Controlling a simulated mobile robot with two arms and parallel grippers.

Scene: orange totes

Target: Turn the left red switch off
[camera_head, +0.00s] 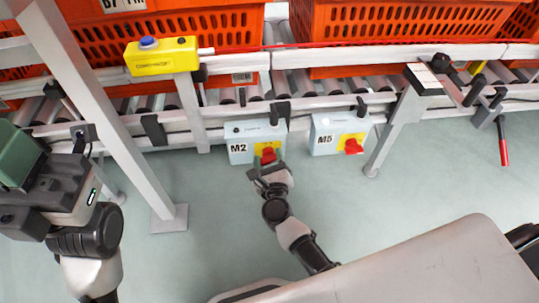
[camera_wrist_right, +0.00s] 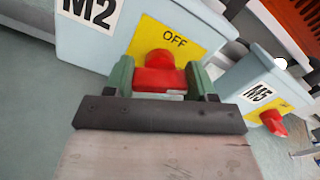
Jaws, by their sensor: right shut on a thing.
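The left red switch (camera_head: 268,154) sits on a yellow plate on the pale blue M2 box (camera_head: 241,130). My right gripper (camera_head: 270,171) is at this switch from below. In the right wrist view its green fingers stand either side of the red knob (camera_wrist_right: 160,72), shut on it. The word OFF reads on the yellow plate (camera_wrist_right: 176,40) above the knob; the rest of the plate is partly hidden by the gripper. My left gripper (camera_head: 20,158) is at the left edge, away from the boxes, and its finger gap cannot be made out.
The M5 box (camera_head: 326,124) with its own red switch (camera_head: 353,146) hangs to the right. Orange totes (camera_head: 400,20) stand on the roller conveyor above. A yellow button box (camera_head: 165,57) and a slanted metal post (camera_head: 105,125) are to the left. Open floor lies below.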

